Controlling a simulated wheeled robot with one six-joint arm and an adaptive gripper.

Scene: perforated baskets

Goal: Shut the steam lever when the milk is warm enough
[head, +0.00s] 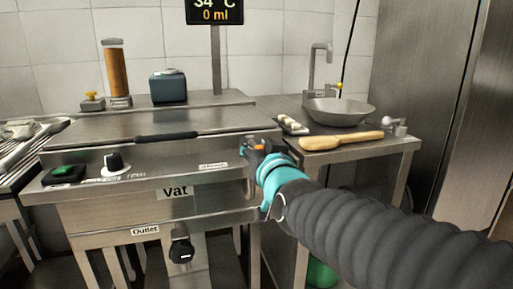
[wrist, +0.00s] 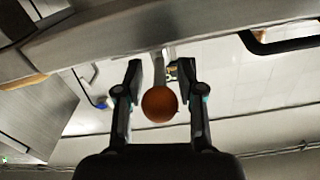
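The steam lever appears to be the one with an orange-brown ball knob (wrist: 159,104), at the right front end of the steel vat (head: 176,191). My gripper (wrist: 163,88) is open, with one finger on each side of the knob and a gap showing on both sides. In the head view my gripper (head: 256,149) is at the vat's right corner and hides most of the lever; a bit of orange shows between the fingers. The display (head: 214,13) above the vat reads 34 °C and 0 ml. The milk is hidden under the closed lid (head: 150,124).
A black knob (head: 114,162) and green switch (head: 63,174) are on the vat's front, with an outlet valve (head: 181,250) below. Right of my gripper, a side table holds a wooden paddle (head: 341,141) and a sink bowl (head: 339,110). A steel cabinet (head: 430,90) stands far right.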

